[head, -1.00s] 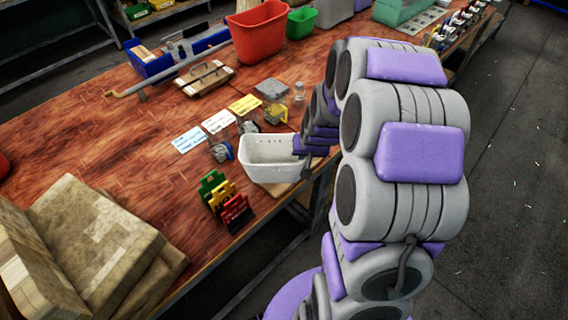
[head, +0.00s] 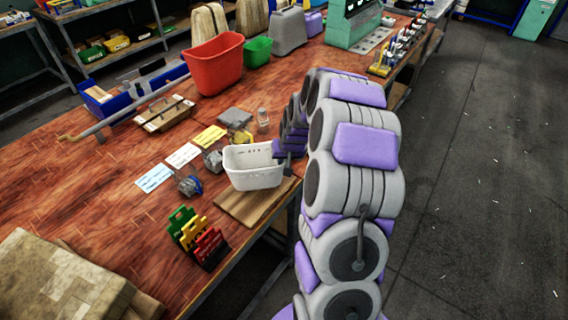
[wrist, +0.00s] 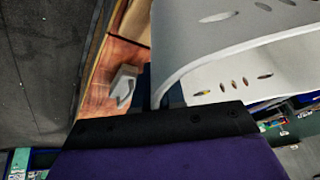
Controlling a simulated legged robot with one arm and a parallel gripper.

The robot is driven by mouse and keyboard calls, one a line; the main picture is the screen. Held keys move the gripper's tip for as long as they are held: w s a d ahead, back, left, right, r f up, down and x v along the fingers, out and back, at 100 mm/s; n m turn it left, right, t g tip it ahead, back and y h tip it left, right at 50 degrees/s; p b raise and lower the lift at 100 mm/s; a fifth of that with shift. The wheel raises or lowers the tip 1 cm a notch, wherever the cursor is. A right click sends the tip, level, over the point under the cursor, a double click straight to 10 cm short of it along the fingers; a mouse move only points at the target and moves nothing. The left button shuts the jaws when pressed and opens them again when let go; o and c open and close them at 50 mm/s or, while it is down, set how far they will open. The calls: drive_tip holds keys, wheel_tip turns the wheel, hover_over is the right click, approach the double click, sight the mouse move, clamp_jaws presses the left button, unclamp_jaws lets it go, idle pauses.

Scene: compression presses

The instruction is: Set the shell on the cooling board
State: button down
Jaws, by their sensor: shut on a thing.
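The shell looks to be the white slotted bin (head: 253,168), open at the top. My gripper (head: 284,158) is shut on its right-hand wall. In the wrist view the white wall of the shell (wrist: 225,45) fills the upper right, above my gripper's dark finger (wrist: 158,90). A flat pale wooden board (head: 245,210), seemingly the cooling board, lies at the table's front edge. The shell appears over or just behind the board's far part and hides some of it. I cannot tell whether the shell touches it.
Green, yellow and red holders (head: 195,235) stand left of the board. Cards (head: 182,155) and small grey parts (head: 188,184) lie left of the shell. A red bin (head: 214,64) and a green bin (head: 258,50) stand behind. Brown wrapped packages (head: 65,285) sit at the front left.

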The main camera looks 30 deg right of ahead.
drive_tip(key=f, duration=0.1)
drive_tip(key=w+d+f+b, duration=0.1)
drive_tip(key=f, duration=0.2)
drive_tip(key=shift+w+d+b, duration=0.35)
drive_tip(key=shift+d, duration=0.05)
drive_tip(key=shift+r, duration=0.15)
drive_tip(key=shift+d, duration=0.15)
drive_tip(key=c, duration=1.5)
unclamp_jaws()
drive_tip(key=shift+d, duration=0.2)
drive_tip(key=shift+o, duration=1.4)
drive_tip(key=shift+a, duration=0.2)
